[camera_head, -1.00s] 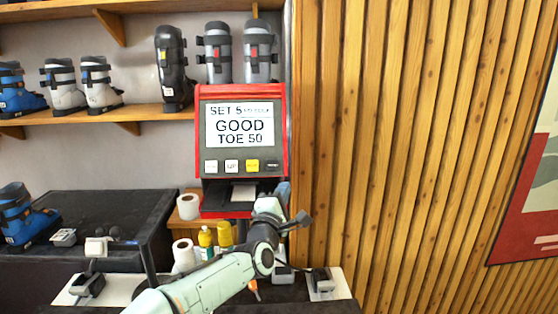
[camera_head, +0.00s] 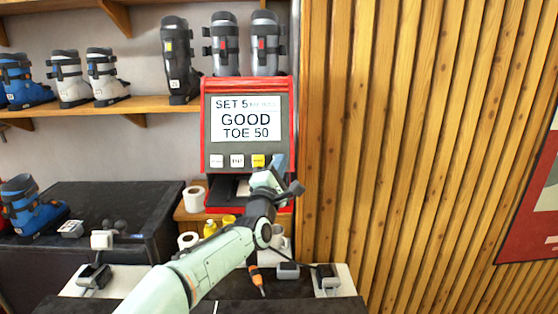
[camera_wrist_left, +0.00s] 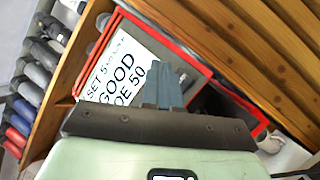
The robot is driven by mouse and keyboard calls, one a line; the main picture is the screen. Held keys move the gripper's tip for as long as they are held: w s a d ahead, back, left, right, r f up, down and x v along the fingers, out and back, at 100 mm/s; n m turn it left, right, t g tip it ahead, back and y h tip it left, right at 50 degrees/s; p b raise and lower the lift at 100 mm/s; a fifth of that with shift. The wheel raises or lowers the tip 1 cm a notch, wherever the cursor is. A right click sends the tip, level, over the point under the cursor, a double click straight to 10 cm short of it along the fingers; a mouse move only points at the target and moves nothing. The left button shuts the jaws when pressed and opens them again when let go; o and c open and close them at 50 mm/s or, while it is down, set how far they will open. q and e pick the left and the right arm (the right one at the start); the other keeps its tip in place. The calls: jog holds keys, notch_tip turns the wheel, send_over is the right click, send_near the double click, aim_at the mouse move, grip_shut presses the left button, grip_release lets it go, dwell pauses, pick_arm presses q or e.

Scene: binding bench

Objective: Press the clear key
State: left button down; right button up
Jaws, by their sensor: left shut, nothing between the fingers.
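The red-framed machine (camera_head: 204,120) stands against the wall; its screen (camera_head: 246,118) reads "SET 5", "GOOD", "TOE 50". Under the screen is a row of keys: a white key (camera_head: 216,161), a second white key (camera_head: 237,161) and a yellow key (camera_head: 258,160). Their labels are too small to read surely. My left gripper (camera_head: 279,163) is shut and empty, with its blue fingertips in front of the right end of the row, hiding the dark key there. In the left wrist view the shut fingers (camera_wrist_left: 164,86) overlap the tilted machine; contact cannot be told. My right gripper is not in view.
Ski boots (camera_head: 178,60) stand on a wooden shelf (camera_head: 150,104) at left and above the machine. A slatted wooden wall (camera_head: 400,150) fills the right. A dark bench (camera_head: 110,195) is at left.

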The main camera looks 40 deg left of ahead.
pick_arm(q)
jog(key=w+a+f, duration=0.2)
jog(key=w+a, duration=0.1)
jog(key=shift+w, duration=0.25)
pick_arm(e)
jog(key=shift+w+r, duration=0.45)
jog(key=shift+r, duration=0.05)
pick_arm(q)
jog(key=shift+w, duration=0.15)
jog(key=shift+a+f, duration=0.1)
dwell(1.3)
jog(key=shift+w+a+f, duration=0.1)
jog(key=shift+w+a, duration=0.1)
jog(key=shift+w, duration=0.05)
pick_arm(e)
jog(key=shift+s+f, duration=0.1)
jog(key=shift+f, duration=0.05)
